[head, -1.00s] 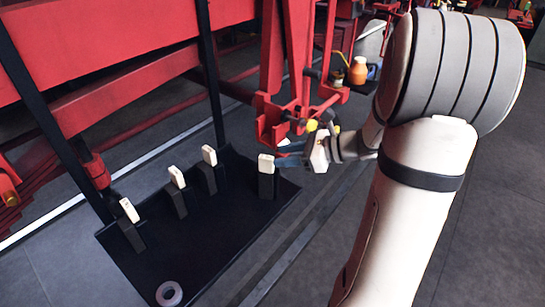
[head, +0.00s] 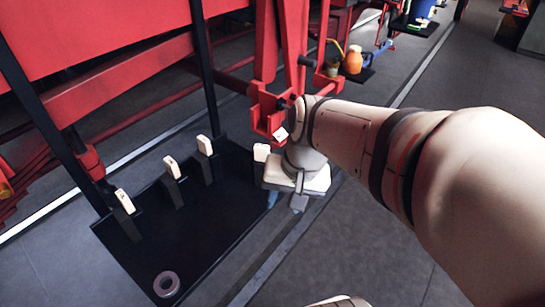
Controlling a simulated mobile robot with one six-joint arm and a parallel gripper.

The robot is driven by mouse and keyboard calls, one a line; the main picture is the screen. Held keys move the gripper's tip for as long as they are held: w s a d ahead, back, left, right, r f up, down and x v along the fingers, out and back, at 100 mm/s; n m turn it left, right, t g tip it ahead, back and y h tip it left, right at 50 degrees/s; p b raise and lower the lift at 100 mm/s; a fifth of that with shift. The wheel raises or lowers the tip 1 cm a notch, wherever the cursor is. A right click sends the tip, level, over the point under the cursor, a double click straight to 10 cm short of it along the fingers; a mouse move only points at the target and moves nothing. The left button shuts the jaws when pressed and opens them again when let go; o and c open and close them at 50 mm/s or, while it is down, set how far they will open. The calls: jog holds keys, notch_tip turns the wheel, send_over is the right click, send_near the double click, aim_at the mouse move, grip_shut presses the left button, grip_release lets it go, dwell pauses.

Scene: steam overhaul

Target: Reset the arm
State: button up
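My arm (head: 345,135) reaches in from the right edge of the head view, with its forearm running left across the middle. My gripper (head: 297,180) is at its far end, just right of the black tray (head: 215,230) and close to its right edge. The wrist hides most of the gripper, so I cannot see whether its fingers are open or shut, or whether it holds anything.
Several white-topped black holders stand on the tray, one (head: 260,152) close beside my wrist. A grey ring (head: 166,284) lies at its front. Red machinery (head: 110,45) fills the left and back. An orange container (head: 352,60) stands beyond. Floor (head: 350,250) at front right is clear.

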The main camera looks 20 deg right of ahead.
jog(key=shift+s+d+r+n+t+h, duration=0.2)
jog(key=shift+n+t+h, duration=0.1)
jog(key=shift+n, duration=0.4)
jog(key=shift+s+d+r+n+t+h, duration=0.15)
jog(key=shift+n+h, duration=0.15)
jog(key=shift+n, duration=0.4)
jog(key=shift+s+d+r+n+t+h, duration=0.1)
jog(key=shift+d+n+t+h, duration=0.15)
jog(key=shift+n, duration=0.45)
